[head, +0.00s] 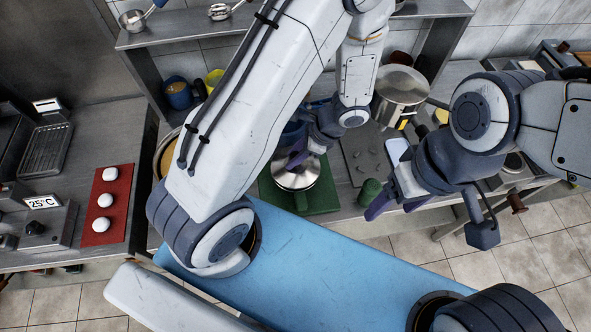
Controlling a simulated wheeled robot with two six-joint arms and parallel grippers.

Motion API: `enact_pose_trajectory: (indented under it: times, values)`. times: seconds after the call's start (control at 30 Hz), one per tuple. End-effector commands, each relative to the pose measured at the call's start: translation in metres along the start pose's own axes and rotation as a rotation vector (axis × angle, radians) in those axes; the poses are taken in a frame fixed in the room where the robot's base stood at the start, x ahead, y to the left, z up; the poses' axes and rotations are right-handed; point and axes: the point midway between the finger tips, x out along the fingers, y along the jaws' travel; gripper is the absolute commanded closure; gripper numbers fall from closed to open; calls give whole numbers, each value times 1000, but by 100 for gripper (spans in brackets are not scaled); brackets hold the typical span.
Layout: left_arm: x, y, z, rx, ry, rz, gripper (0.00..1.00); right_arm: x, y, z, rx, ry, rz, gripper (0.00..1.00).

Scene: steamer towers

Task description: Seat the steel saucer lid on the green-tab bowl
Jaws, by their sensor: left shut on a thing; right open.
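The steel saucer lid (293,180) is a shiny round disc under my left gripper (297,160), whose purple fingertips are shut on it near its top. Under the lid is a steel vessel on a green mat (323,196), with a small green tab (301,203) at its front. It appears to be the green-tab bowl, mostly hidden by the lid. I cannot tell whether the lid touches its rim or is just above it. My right gripper (397,207) is open and empty, to the right of the mat and beside a dark green cylinder (370,192).
A steel pot (401,88) with a yellow tab stands behind, between my arms. A grey board (365,155) lies right of the mat. A red board (105,205) with white buns is at left. Blue and yellow mugs (178,95) stand at the back. My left arm hides much of the counter.

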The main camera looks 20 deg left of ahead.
Motion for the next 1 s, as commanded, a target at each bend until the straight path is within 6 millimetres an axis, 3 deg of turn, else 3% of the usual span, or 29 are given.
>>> enact_pose_trajectory:
  times: [1.0]
  values:
    - [9,0,-5,0,0,0,100,9,1,0,0,0,0,28]
